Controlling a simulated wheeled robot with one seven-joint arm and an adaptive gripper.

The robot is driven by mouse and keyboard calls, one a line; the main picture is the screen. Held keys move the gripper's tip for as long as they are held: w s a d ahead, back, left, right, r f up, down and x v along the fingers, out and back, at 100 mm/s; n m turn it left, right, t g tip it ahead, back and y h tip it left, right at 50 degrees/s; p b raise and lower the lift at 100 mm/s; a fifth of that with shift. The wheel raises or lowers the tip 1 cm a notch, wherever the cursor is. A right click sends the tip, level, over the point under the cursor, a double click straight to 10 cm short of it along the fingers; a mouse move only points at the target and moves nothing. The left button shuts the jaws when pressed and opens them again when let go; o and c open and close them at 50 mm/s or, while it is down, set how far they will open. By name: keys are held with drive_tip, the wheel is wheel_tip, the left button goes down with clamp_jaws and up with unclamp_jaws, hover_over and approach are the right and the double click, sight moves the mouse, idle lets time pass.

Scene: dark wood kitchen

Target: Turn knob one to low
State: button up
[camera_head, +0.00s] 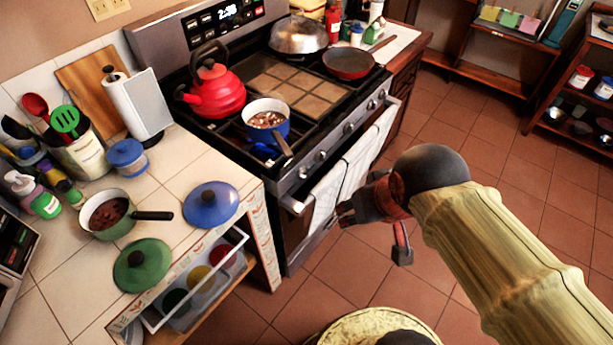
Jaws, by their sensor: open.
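The stove (285,175) has a steel front panel with a row of round knobs; the nearest knob (303,172) is at its lower left end, with another knob (320,155) beside it. I cannot tell which is knob one, and the settings are too small to read. My gripper (374,236) is open and empty, in front of the stove over the floor. It is to the right of the near knobs, apart from them.
A blue pot (267,133) stands on the near burner, its handle pointing toward the knobs. A red kettle (214,93) and red pan (349,65) are also on the stove. Towels (330,190) hang from the oven handle. A drawer (190,300) is open at the counter's front.

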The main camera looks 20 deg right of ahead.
sight(303, 174)
wheel_tip(303, 174, down, 13)
drive_tip(key=d+m+g+y+p, duration=0.2)
drive_tip(key=m+g+y, duration=0.1)
drive_tip(key=m+g, duration=0.25)
drive_tip(key=w+a+f+m+y+p, duration=0.2)
drive_tip(key=w+a+f+m+y, duration=0.3)
drive_tip(key=a+f+m+y, duration=0.55)
drive_tip(key=w+d+f+m+t, duration=0.2)
drive_tip(key=w+m+t, duration=0.35)
drive_tip(key=m, duration=0.25)
drive_tip(key=w+d+f+m+t, duration=0.3)
drive_tip(key=w+m+t, duration=0.2)
drive_tip(key=w+m, duration=0.15)
drive_tip(key=w+d+r+m+t+h, duration=0.3)
drive_tip(key=w+d+m+t, duration=0.2)
drive_tip(key=w+d+m, duration=0.15)
drive_tip(key=b+x, duration=0.1)
drive_tip(key=x, duration=0.7)
drive_tip(key=shift+a+r, duration=0.15)
drive_tip(key=shift+c, duration=0.2)
